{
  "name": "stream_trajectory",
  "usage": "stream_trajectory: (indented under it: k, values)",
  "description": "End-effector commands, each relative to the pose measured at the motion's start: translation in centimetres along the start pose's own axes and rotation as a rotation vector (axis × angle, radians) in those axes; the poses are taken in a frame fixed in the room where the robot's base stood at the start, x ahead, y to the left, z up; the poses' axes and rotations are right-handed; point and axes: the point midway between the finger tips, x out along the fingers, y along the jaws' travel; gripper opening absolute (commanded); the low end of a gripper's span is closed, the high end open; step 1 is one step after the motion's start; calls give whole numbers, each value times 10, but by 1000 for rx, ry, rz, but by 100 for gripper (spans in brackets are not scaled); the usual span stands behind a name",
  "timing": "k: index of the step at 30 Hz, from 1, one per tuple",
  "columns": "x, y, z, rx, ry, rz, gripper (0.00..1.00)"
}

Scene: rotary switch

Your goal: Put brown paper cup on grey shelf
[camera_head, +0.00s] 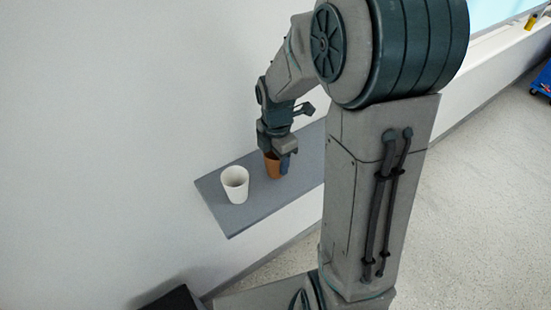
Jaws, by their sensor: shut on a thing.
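The brown paper cup (271,170) is in the middle of the head view, upright at the grey shelf. My gripper (278,160) points down from above and is shut on the cup, with one finger showing along its right side. The grey shelf (245,216) is fixed along the white wall; my arm column hides its right part. The cup's base appears at the shelf surface, but I cannot tell whether it touches. The upper part of the cup is partly hidden by my gripper.
A white cup (235,185) stands upright on the shelf's left part, left of the brown cup. The white wall (120,120) rises behind the shelf. A dark object (180,299) is at the bottom left. Open floor (480,200) lies at right.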

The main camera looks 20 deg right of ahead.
Motion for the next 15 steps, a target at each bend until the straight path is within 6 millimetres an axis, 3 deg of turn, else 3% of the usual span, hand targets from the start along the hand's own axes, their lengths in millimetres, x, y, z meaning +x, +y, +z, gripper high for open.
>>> stream_trajectory:
  k: [4,15]
  values:
    - [13,0,-1,0,1,-2,30]
    - [19,0,0,0,0,1,30]
